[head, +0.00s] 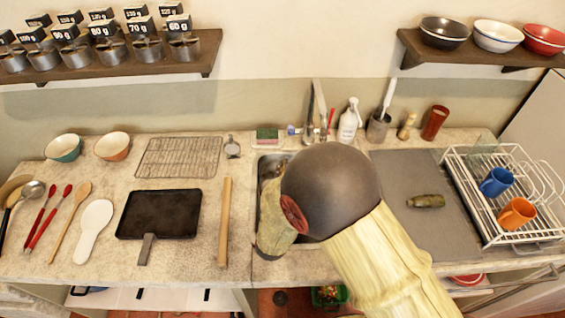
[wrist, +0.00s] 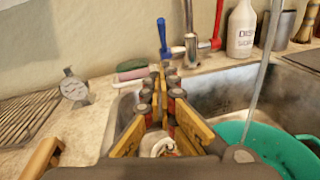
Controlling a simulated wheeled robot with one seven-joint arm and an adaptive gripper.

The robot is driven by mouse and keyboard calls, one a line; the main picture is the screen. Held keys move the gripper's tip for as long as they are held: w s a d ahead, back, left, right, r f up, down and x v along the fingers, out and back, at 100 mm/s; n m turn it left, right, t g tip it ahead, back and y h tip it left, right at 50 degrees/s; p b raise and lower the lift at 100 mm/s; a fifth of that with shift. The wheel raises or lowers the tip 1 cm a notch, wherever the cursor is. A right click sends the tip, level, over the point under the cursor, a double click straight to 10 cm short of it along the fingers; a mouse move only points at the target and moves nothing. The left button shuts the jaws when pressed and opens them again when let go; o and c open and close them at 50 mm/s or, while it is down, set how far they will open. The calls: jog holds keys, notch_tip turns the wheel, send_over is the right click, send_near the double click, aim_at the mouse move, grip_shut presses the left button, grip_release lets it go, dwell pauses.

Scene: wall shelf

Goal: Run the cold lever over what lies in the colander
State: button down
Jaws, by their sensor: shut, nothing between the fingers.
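The tap stands behind the sink. Its blue lever (wrist: 162,36), taken as the cold one, points up in the wrist view and also shows in the head view (head: 293,130). The red lever (wrist: 217,24) is to its right. My gripper (wrist: 163,68) is shut and empty, its fingertips just below and in front of the blue lever in the picture; I cannot tell if they touch. The green colander (wrist: 262,138) sits in the sink, partly out of frame, and its contents are not clear. A thin grey line above it may be spout or water. My arm hides the colander in the head view.
A sponge (head: 267,134) and a dial gauge (head: 232,147) are left of the tap. A dish rack (head: 500,190) with mugs is at the right. Shelves hang above.

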jog(key=w+d+r+b, duration=0.2)
jog(key=w, duration=0.8)
jog(key=shift+w, duration=0.4)
jog(key=shift+a+r, duration=0.15)
